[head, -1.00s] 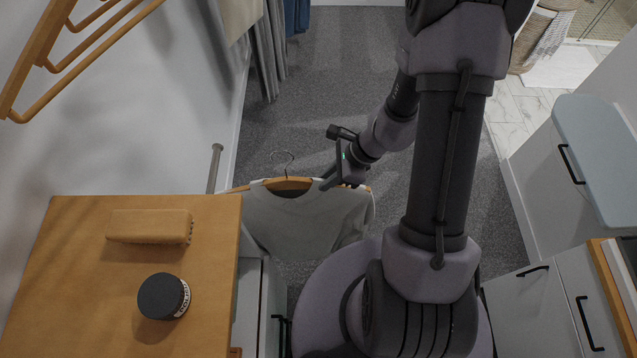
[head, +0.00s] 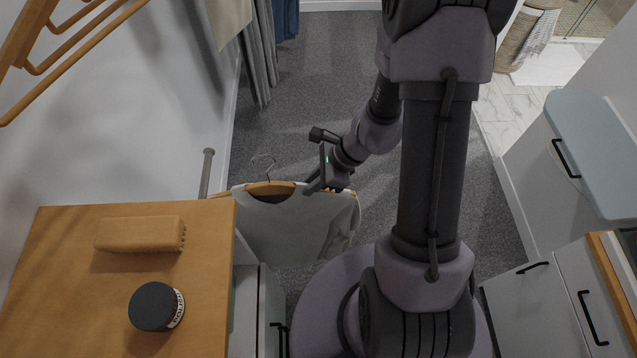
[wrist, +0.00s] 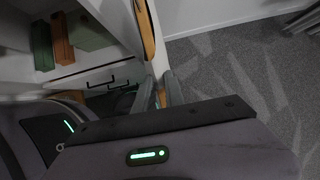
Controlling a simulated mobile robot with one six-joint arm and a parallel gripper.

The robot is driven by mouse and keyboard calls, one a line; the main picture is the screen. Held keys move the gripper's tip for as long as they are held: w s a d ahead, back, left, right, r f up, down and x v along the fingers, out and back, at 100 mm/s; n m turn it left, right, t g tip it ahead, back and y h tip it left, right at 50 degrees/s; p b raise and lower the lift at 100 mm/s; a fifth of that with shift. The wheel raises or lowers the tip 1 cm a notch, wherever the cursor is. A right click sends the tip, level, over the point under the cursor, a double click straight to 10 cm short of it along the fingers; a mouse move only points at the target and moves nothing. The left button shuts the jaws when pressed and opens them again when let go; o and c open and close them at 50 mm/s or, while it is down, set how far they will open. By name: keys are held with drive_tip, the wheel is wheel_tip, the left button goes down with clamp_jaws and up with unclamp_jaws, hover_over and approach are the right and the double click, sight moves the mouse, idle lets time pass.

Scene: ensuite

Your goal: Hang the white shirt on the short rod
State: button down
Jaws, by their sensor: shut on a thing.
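The white shirt (head: 290,232) hangs on a wooden hanger (head: 268,188) with a thin metal hook (head: 266,166), just right of the wooden cabinet top. My gripper (head: 314,186) is shut on the hanger's right arm near the shirt's shoulder. In the wrist view, wood shows between my gripper's fingers (wrist: 168,90). The short rod (head: 206,172) is a grey metal bar with a round end, left of the hanger and behind the cabinet top. The hook is apart from the rod, to its right. The rod's near end is hidden by the cabinet top.
A wooden brush-like block (head: 140,233) and a dark round jar (head: 154,307) sit on the cabinet top (head: 60,290). Carpet (head: 300,90) beyond the shirt is clear. Drawers (head: 530,310) stand at right.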

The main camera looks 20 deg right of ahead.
sight(261, 190)
drive_tip(key=w+a, duration=0.1)
drive_tip(key=a, duration=0.1)
drive_tip(key=w+a+b, duration=0.1)
drive_tip(key=a, duration=0.2)
drive_tip(key=w+a+b, duration=0.1)
drive_tip(key=a, duration=0.2)
drive_tip(key=shift+a, duration=0.2)
drive_tip(key=a+b, duration=0.1)
drive_tip(key=a+f, duration=0.1)
drive_tip(key=w+a+f+b, duration=0.1)
drive_tip(key=shift+a+b, duration=0.2)
drive_tip(key=shift+b, duration=0.15)
drive_tip(key=shift+b+x, duration=1.35)
drive_tip(key=shift+d, duration=0.2)
drive_tip(key=c, duration=1.3)
unclamp_jaws()
drive_tip(key=shift+f, duration=0.1)
